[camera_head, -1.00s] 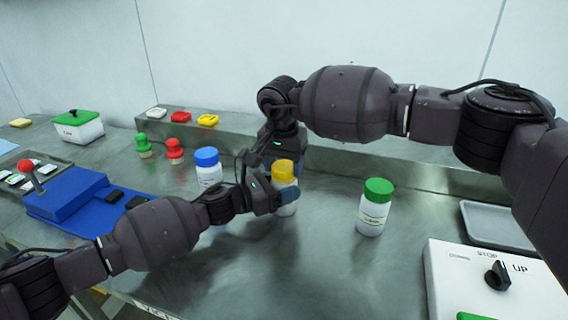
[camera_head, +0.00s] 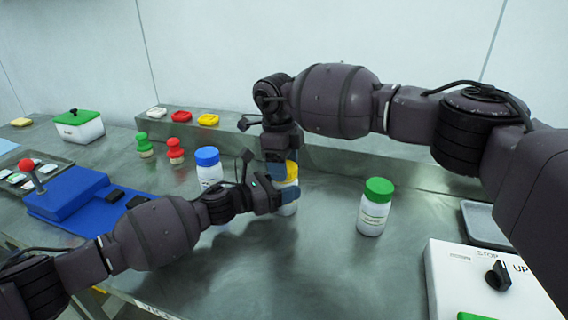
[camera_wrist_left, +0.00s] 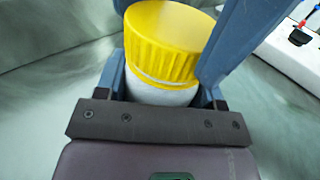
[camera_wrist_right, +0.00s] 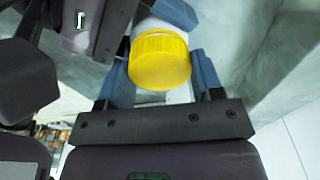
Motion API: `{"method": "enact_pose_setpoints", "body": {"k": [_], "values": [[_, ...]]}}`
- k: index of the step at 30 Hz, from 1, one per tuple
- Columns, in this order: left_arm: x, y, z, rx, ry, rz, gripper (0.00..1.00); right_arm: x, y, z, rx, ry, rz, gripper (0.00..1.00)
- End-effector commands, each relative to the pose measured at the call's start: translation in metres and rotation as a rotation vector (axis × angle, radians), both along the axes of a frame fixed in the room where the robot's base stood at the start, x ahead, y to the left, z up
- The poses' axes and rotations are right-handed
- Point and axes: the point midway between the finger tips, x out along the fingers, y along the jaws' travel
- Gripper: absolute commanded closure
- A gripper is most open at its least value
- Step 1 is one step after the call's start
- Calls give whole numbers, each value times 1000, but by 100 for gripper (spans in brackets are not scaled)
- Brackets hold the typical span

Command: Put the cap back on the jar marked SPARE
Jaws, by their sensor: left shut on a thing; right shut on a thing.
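A white jar (camera_head: 288,209) with a yellow cap (camera_head: 292,173) stands mid-table. Its label is hidden, so I cannot read its marking. My left gripper (camera_head: 284,200) is shut on the jar's body from the left. My right gripper (camera_head: 281,166) comes from above and is shut on the yellow cap. The cap (camera_wrist_left: 165,42) sits over the jar's mouth in the left wrist view, with the white body (camera_wrist_left: 160,92) just below. The right wrist view shows the cap (camera_wrist_right: 160,62) between the blue fingers. I cannot tell whether it is screwed tight.
A blue-capped jar (camera_head: 208,168) stands close left, partly behind my left arm. A green-capped jar (camera_head: 375,207) stands right, with clear table between. A white control box (camera_head: 460,272) is front right, a grey tray (camera_head: 482,226) behind it. A blue joystick box (camera_head: 65,197) is left.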

Motion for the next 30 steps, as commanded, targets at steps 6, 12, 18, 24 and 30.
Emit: {"method": "enact_pose_setpoints", "body": {"k": [6,12,18,24,30], "values": [[0,0,-1,1,0,1,100,1,0,0,1,1,-340,62],[0,0,-1,1,0,1,100,1,-1,0,1,0,-648,62],[0,0,-1,0,1,1,100,1,-1,0,0,0,-950,62],[0,0,-1,0,1,1,100,1,-1,0,1,0,-1248,62],[0,0,-1,0,1,1,100,1,-2,0,1,0,-1538,62]]}}
